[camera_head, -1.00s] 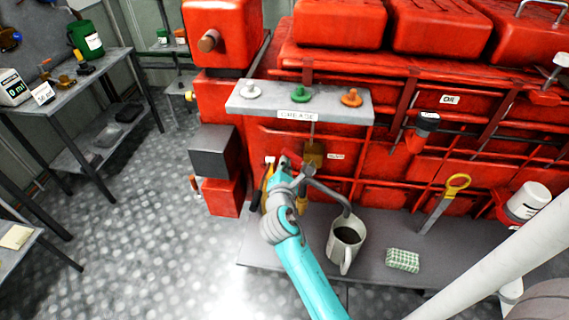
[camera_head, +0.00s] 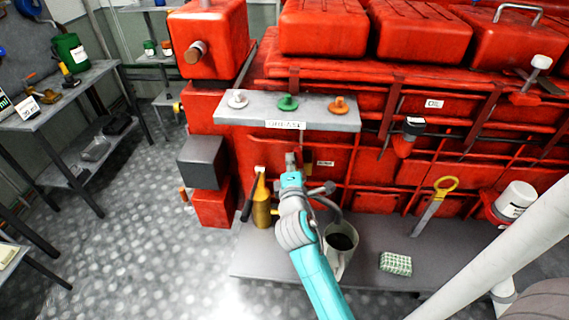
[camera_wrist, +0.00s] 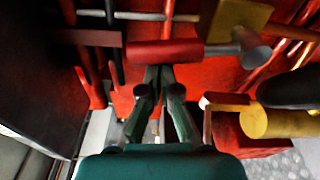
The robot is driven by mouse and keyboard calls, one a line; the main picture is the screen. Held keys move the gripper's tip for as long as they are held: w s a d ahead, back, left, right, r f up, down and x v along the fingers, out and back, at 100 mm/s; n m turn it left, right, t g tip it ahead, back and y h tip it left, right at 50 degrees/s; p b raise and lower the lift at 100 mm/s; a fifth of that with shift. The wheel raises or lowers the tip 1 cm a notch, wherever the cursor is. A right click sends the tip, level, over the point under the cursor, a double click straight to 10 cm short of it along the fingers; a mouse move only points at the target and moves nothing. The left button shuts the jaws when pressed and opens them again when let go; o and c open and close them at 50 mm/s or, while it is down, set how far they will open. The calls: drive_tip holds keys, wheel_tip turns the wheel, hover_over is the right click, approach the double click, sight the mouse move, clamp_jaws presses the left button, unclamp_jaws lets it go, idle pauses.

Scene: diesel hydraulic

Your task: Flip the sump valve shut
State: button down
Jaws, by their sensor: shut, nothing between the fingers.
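In the wrist view a red lever handle (camera_wrist: 165,53) lies crosswise just beyond my gripper (camera_wrist: 160,72), with a grey end (camera_wrist: 252,48) on its right. A brass-coloured block (camera_wrist: 236,22) is behind it. My fingers are together and empty, their tips at or very near the handle; I cannot tell whether they touch. A bent grey spout (camera_head: 330,206) runs down toward a mug (camera_head: 341,258) of dark liquid.
A yellow bottle (camera_head: 262,206) stands close to my gripper's left, and a yellow cylinder (camera_wrist: 288,123) shows in the wrist view. The grease shelf (camera_head: 350,119) juts out above. A checked cloth (camera_head: 396,263) and yellow-handled tool (camera_head: 435,203) are to the right.

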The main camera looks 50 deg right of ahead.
drive_tip(key=shift+s+d+r+m, duration=0.2)
drive_tip(key=shift+s+d+m, duration=0.1)
drive_tip(key=shift+s+d, duration=0.15)
drive_tip(key=shift+s, duration=0.1)
idle(0.4)
